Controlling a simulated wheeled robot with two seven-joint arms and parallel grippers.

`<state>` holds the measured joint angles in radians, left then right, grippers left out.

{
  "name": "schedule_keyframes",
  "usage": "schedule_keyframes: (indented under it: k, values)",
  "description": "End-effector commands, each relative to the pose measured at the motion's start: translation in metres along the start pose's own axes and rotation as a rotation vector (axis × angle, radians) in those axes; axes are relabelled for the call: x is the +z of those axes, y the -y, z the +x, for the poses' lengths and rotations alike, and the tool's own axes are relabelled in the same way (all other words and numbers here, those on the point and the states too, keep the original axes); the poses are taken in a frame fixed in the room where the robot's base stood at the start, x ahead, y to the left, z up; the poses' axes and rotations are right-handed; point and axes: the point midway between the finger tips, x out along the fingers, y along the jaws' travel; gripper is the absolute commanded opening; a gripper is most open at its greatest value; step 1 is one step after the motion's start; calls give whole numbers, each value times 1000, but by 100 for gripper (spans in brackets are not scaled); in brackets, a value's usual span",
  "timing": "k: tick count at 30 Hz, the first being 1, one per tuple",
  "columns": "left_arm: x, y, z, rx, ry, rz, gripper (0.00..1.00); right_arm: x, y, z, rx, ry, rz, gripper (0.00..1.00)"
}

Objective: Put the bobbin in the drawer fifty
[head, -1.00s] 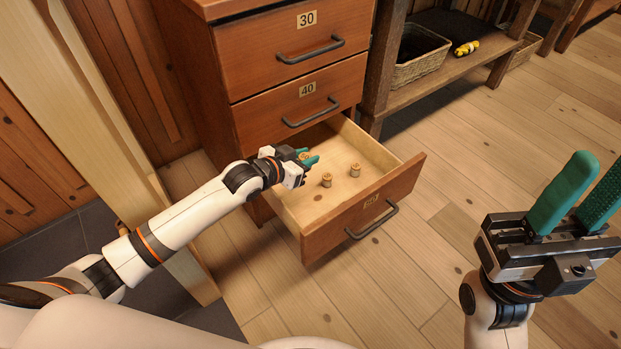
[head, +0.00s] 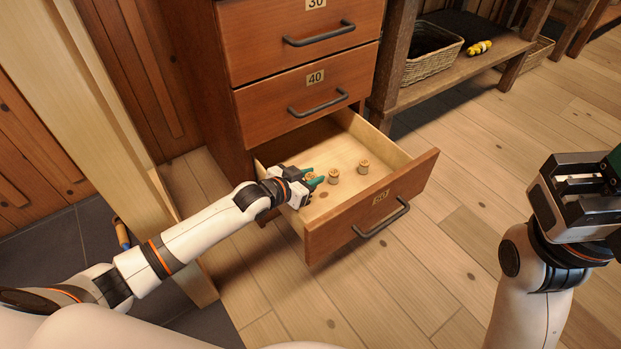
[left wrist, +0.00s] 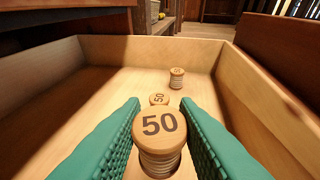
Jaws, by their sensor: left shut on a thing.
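The bobbin (left wrist: 160,125) is a wooden spool with 50 on its top and pale thread around it. It stands upright between the green fingers of my left gripper (head: 314,178), which is shut on it. In the head view the fingers mostly hide it. The gripper is inside the open bottom drawer (head: 335,225), near its left side; the drawer's label looks like 50. I cannot tell whether the bobbin touches the drawer floor. My right gripper (head: 611,168) is cut off by the head view's right edge, so its jaw state is unclear.
Two more spools stand upright in the drawer, a nearer one (head: 334,176) and a farther one (head: 363,167). Drawers 40 (head: 330,84) and 30 (head: 300,38) above are closed. A basket (head: 432,62) sits on the low shelf at right. The drawer's right part is clear.

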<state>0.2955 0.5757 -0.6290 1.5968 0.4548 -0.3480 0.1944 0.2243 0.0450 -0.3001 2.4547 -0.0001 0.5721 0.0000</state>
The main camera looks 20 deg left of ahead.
Motion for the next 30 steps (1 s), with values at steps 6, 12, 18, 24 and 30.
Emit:
schedule_keyframes:
  k: [6, 12, 18, 24, 30]
  values:
    - [-4, 0, 2, 0, 0, 0, 6, 0, 0, 0, 1, 1, 0, 33]
    - [-10, 0, 4, 0, -1, 0, 6, 0, 0, 0, 2, 1, 0, 33]
    - [-12, 0, 5, 0, -3, -1, 32, 0, 0, 0, 2, 0, 0, 33]
    - [-14, 1, 5, -1, -6, -3, 49, 0, 0, 0, 2, 1, 0, 33]
    - [-14, 1, 4, -1, -8, -4, 49, 0, 0, 1, 2, 3, 0, 33]
